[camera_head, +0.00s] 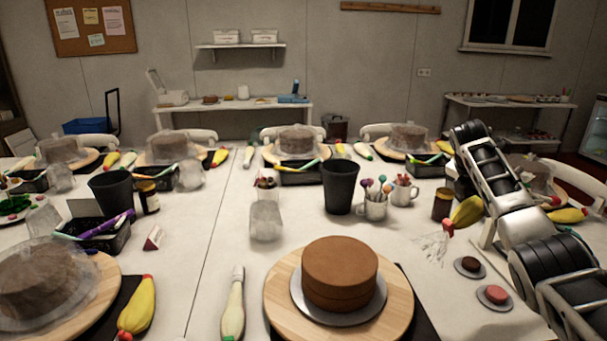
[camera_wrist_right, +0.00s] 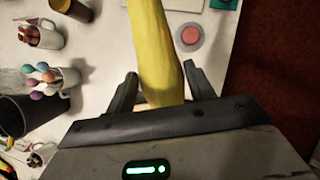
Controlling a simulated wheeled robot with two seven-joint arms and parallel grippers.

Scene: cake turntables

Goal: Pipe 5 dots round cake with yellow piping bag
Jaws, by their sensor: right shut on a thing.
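A plain brown round cake (camera_head: 340,265) sits on a grey board on a wooden turntable (camera_head: 285,310) at the front, right of centre in the head view. Its visible top and side are bare brown. My right gripper (camera_wrist_right: 163,88) is shut on the yellow piping bag (camera_wrist_right: 158,50), which lies between its two fingers in the right wrist view. In the head view the yellow piping bag (camera_head: 466,212) is held above the table, right of and behind the cake. Its red tip points down and left, apart from the cake. My left gripper is not in view.
A white-green piping bag (camera_head: 233,308) lies left of the turntable. A black cup (camera_head: 340,187), a mug of coloured sticks (camera_head: 374,205) and a brown jar (camera_head: 442,204) stand behind the cake. Two small coasters (camera_head: 494,297) lie at right. Another yellow bag (camera_head: 137,310) lies front left.

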